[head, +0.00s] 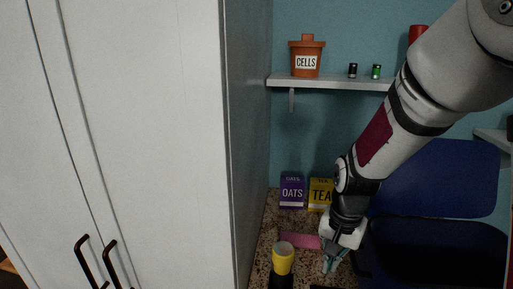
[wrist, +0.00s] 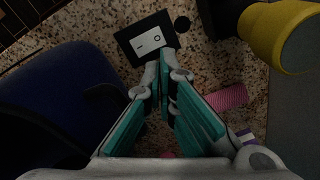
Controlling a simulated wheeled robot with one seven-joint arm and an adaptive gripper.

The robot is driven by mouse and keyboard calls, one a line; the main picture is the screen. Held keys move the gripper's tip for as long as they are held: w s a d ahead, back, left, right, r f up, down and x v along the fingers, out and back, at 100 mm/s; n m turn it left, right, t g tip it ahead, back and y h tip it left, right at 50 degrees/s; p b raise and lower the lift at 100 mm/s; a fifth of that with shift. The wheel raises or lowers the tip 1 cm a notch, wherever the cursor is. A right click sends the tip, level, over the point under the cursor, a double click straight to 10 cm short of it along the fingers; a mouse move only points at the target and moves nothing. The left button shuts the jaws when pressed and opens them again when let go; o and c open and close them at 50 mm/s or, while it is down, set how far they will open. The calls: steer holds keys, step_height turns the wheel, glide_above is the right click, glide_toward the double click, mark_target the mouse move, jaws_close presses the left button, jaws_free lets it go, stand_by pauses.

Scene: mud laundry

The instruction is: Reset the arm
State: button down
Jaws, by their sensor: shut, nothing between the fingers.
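My gripper (head: 331,264) hangs low over the speckled counter (head: 262,230) in the head view, at the lower end of my arm. In the wrist view my gripper (wrist: 162,62) has its teal-padded fingers drawn together at the tips, with nothing held. The tips point toward a dark block with a white label (wrist: 150,40) on the counter. I cannot tell the exact gap between the tips and this block.
A yellow cup-like thing (head: 283,257) and a pink ribbed item (head: 300,240) are left of my gripper. OATS (head: 292,191) and TEA (head: 320,194) boxes stand behind. A shelf (head: 330,82) holds a CELLS pot (head: 306,58). A white cabinet (head: 140,130) fills the left; a blue bin (head: 435,185) is right.

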steer(key=s+r+n+t, duration=0.4)
steer(key=s+r+n, duration=0.3)
steer(key=s+r, duration=0.9)
step_height(320, 180, up, 4)
steer(key=shift+s+d+r+t, duration=0.1)
steer(key=shift+s+d+t, duration=0.05)
steer(key=shift+s+t, duration=0.2)
